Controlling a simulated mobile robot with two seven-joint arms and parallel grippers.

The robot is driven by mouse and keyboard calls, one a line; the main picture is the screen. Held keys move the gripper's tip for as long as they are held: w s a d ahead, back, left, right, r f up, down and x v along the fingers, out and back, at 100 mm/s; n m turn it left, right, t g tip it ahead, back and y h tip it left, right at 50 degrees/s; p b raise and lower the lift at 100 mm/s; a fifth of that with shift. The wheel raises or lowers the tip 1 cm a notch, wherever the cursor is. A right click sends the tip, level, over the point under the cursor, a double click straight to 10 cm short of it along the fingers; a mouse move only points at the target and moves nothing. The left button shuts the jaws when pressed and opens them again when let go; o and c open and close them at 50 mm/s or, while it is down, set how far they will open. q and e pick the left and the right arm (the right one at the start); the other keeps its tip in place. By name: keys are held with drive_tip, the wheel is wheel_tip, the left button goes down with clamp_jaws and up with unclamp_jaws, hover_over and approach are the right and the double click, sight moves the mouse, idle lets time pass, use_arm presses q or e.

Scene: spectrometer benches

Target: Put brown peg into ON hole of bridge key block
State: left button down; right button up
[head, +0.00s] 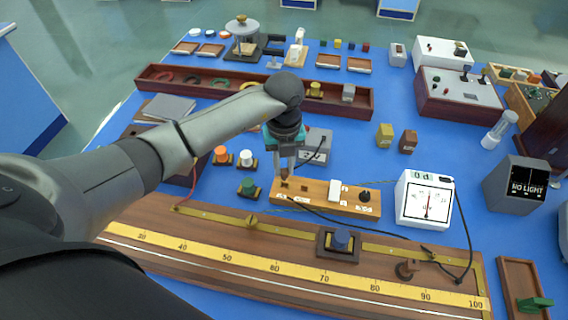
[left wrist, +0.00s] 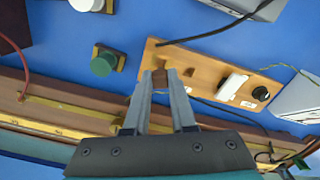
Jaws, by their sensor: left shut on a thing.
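The bridge key block (head: 322,203) is a long tan wooden block on the blue bench, with dark holes near its left end, a white part and a black knob to the right. It also shows in the left wrist view (left wrist: 205,72). My left gripper (head: 284,175) points down over the block's left end. It is shut on the brown peg (left wrist: 160,77), which shows between the fingertips in the left wrist view. The peg's lower end is hard to make out, so I cannot tell whether it touches the block or enters a hole. My right gripper is not in view.
A wooden rail with a yellow scale (head: 250,262) runs along the front. A green knob on a small base (head: 248,187) stands left of the block, and a white meter (head: 425,200) stands right. Dark wires cross the block. A grey box (head: 318,146) stands behind it.

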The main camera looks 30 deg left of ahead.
use_arm(q)
drive_tip(key=shift+f+b, duration=0.7)
drive_tip(key=shift+f, duration=0.25)
drive_tip(key=shift+f+b, duration=0.6)
drive_tip(key=shift+f, duration=0.35)
drive_tip(key=c, duration=0.7)
unclamp_jaws()
drive_tip(key=shift+o, duration=0.2)
drive_tip(key=shift+r, duration=0.15)
wheel_tip(320, 180, up, 15)
drive_tip(key=p, duration=0.2)
